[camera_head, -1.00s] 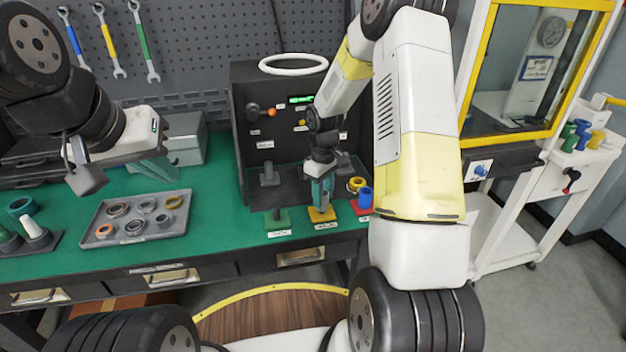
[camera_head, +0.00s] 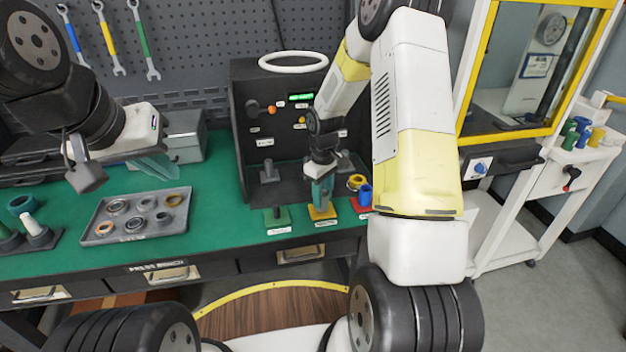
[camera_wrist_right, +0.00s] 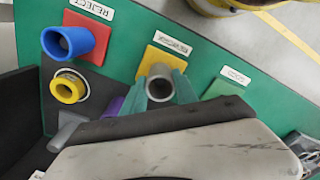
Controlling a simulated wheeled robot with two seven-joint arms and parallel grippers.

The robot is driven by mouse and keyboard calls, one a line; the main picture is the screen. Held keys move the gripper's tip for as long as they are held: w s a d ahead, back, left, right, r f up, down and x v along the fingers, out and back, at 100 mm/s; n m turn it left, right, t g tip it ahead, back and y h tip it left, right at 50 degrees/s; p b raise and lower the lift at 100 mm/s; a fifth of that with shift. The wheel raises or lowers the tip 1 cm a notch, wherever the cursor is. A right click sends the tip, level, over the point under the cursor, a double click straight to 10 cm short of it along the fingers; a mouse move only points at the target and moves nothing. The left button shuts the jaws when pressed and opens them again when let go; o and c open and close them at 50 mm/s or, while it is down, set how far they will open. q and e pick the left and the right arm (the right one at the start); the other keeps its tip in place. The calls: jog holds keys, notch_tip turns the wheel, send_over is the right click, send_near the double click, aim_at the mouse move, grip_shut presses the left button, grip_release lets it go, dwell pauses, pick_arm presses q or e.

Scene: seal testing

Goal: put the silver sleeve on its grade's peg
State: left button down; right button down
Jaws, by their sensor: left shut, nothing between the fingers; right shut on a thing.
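The silver sleeve (camera_wrist_right: 160,84) is a grey tube, seen from its open end in the right wrist view. My right gripper (camera_head: 322,192) is shut on it, with teal fingers on both sides. The sleeve is upright over the yellow base (camera_wrist_right: 164,64), which is the middle of three coloured bases at the bench front and also shows in the head view (camera_head: 321,214). I cannot tell how far the sleeve sits down on a peg. The green base (camera_head: 278,222) with its grey peg stands to the left. My left gripper (camera_head: 158,168) is shut and empty above the bench.
A red base (camera_wrist_right: 87,36) labelled REJECT carries a blue sleeve (camera_wrist_right: 68,41). A yellow sleeve (camera_wrist_right: 68,87) stands close by. The black press fixture (camera_head: 250,130) rises behind. A grey tray (camera_head: 112,232) with several rings lies to the left.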

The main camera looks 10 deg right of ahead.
jog(key=shift+f, duration=0.3)
dwell(0.5)
jog(key=c, duration=0.9)
grip_release()
jog(key=shift+r, duration=4.5)
